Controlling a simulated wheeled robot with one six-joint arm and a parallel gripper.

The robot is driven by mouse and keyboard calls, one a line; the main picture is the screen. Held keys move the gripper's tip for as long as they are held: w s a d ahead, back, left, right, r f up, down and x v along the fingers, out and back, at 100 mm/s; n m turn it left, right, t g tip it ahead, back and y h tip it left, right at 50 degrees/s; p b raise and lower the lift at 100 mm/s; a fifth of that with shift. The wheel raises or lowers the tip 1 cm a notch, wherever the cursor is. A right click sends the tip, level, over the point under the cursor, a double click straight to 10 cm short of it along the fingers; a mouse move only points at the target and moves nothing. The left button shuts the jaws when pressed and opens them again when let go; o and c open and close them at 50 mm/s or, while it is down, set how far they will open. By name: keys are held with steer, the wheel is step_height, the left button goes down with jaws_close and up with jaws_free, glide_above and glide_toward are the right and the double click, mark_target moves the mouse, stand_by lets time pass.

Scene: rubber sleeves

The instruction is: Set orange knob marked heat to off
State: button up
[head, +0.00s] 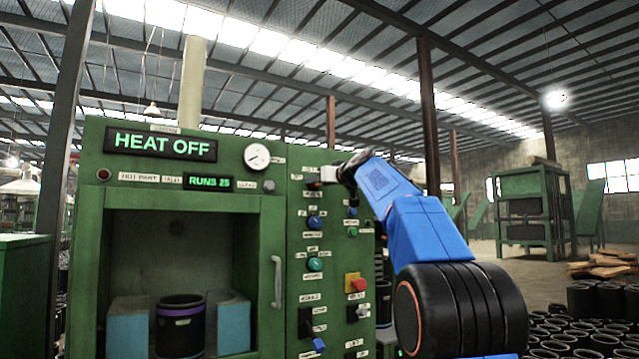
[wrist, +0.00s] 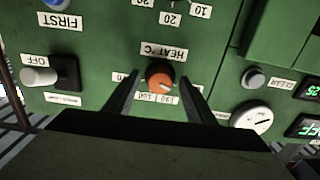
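The orange knob (wrist: 159,74) sits on the green panel in the wrist view, under an upside-down label "HEAT °C" (wrist: 164,51). Its pale pointer mark is at its lower right in that view, towards small numbered labels. My gripper (wrist: 162,82) is open, with one dark finger on each side of the knob; I see gaps between the fingers and the knob. In the head view my gripper (head: 346,172) is at the upper part of the control panel, and what may be the knob shows just left of it. The display (head: 161,145) reads "HEAT OFF".
A white-handled switch (wrist: 40,76) marked "OFF" and a grey "CLEAR" button (wrist: 253,78) flank the knob in the wrist view. A gauge (wrist: 251,118) is also close. Below in the head view are blue and green knobs and a red button (head: 358,285) on yellow.

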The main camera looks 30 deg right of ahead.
steer(key=s, duration=1.7)
steer(key=shift+s+d, duration=0.2)
steer(key=shift+d, duration=0.1)
steer(key=s+a+f+g+y, duration=0.15)
steer(key=s+a+f, duration=0.35)
steer(key=f, duration=0.6)
steer(key=s+a+f+g, duration=0.2)
steer(key=a+f+g, duration=0.1)
steer(key=a+f, duration=0.55)
steer(key=s+a+f+g, duration=0.3)
steer(key=s+a+f, duration=0.15)
steer(key=f, duration=0.75)
steer(key=s+a+f+g, duration=0.1)
steer(key=s+f+g, duration=0.1)
steer(key=s+f, duration=0.5)
steer(key=s+a+f+g+h, duration=0.1)
steer(key=s+a+f, duration=0.1)
steer(key=s+f, duration=0.6)
steer(key=s+a+f+g+h, duration=0.1)
steer(key=s+f, duration=0.7)
steer(key=f, duration=1)
steer(key=shift+s+a+f+m+g, duration=0.15)
steer(key=shift+s+a+m+g, duration=0.25)
steer(key=shift+g, duration=0.45)
